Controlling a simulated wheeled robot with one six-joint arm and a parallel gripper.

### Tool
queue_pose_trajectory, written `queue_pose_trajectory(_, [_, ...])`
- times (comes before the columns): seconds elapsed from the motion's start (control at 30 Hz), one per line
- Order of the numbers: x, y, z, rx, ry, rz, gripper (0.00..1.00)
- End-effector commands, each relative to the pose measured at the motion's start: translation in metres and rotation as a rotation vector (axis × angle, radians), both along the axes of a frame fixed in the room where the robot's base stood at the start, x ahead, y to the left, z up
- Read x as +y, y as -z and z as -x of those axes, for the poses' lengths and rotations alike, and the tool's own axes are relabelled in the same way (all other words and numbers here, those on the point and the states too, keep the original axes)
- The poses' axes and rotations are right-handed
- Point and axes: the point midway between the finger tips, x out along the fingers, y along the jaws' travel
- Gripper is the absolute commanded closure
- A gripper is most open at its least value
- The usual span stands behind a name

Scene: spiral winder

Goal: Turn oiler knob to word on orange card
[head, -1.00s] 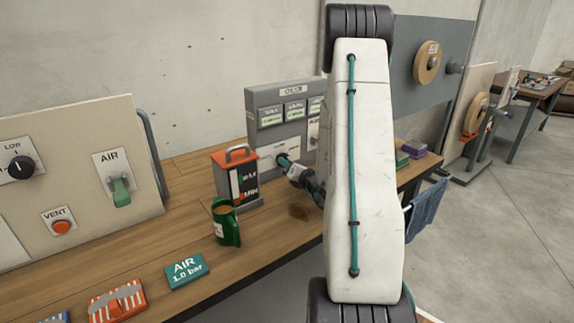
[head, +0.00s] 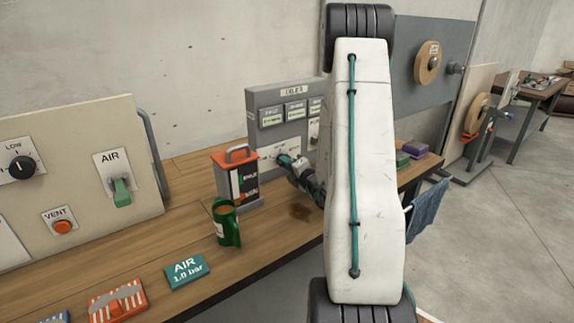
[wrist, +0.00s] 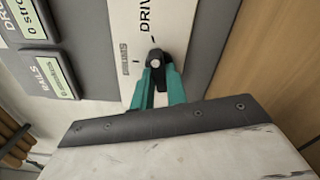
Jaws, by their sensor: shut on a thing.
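The grey oiler panel (head: 265,92) stands on the bench, with a pale plate low on its front. In the wrist view a black knob (wrist: 155,55) sits on that plate (wrist: 178,22). A word starting "DRIV" and a smaller, unreadable word are printed beside it. My gripper (wrist: 157,74) has its teal fingers closed on the knob; it also shows in the head view (head: 284,159). The fingers hide part of the knob, and I cannot tell which word it points to. An orange card (head: 104,308) with white stripes lies at the front left, a grey shape across it; I read no word there.
A teal "AIR 1.0 bar" card (head: 187,271) lies in front. The AIR panel (head: 85,160) is at left.

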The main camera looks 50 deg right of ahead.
Motion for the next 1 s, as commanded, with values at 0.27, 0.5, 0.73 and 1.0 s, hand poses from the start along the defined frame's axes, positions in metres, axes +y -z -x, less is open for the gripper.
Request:
queue_pose_trajectory(0.27, [0.001,0.002,0.001,0.0,0.0,-0.018,1.0])
queue_pose_trajectory(0.5, [0.001,0.002,0.001,0.0,0.0,-0.017,0.8])
queue_pose_trajectory(0.73, [0.0,0.001,0.0,-0.002,0.001,-0.016,0.64])
queue_pose_trajectory(1.0, [0.003,0.001,0.015,0.0,0.003,-0.015,0.64])
